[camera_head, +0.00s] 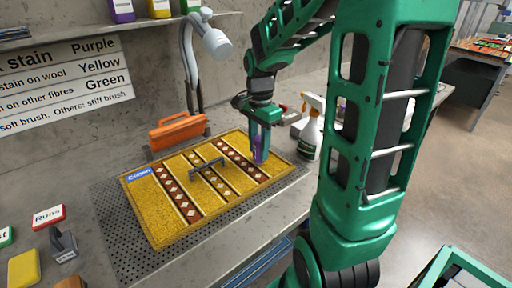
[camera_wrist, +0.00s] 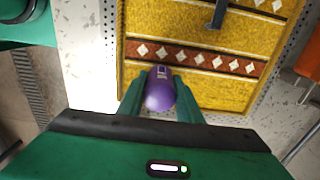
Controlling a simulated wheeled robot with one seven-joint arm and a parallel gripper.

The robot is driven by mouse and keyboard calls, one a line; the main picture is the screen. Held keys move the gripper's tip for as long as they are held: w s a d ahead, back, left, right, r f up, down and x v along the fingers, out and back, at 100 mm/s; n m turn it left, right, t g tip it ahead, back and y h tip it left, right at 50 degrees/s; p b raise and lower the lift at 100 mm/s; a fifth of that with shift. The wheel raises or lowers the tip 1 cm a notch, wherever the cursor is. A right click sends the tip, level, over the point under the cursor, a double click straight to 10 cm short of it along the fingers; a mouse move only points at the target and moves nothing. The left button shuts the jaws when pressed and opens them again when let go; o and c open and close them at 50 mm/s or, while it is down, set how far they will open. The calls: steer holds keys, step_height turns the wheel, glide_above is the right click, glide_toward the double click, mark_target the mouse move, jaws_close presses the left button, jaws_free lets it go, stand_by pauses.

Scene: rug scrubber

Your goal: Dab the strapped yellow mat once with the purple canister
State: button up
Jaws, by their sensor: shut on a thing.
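The yellow mat (camera_head: 165,212) lies on a perforated dark plate on the bench. It has brown bands with white diamonds, a blue label (camera_head: 139,174) at its left corner and a dark strap-like bar (camera_head: 208,171) across its middle. My gripper (camera_head: 260,140) is shut on the purple canister (camera_head: 258,156), over the mat's right end. In the wrist view the canister (camera_wrist: 160,90) sits between the two green fingers, over the plain yellow strip beside a diamond band of the mat (camera_wrist: 225,92). I cannot tell whether the canister touches the mat.
A white spray bottle (camera_head: 309,133) stands just right of the mat. An orange object (camera_head: 178,131) and a grey lamp (camera_head: 205,42) stand behind it. A wall sign (camera_head: 68,75) lists stains and colours. Bottles (camera_head: 159,8) stand on the shelf.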

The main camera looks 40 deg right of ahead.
mark_target(259, 137)
steer(key=shift+f, duration=0.65)
stand_by(1.4)
steer(key=shift+r, duration=3.55)
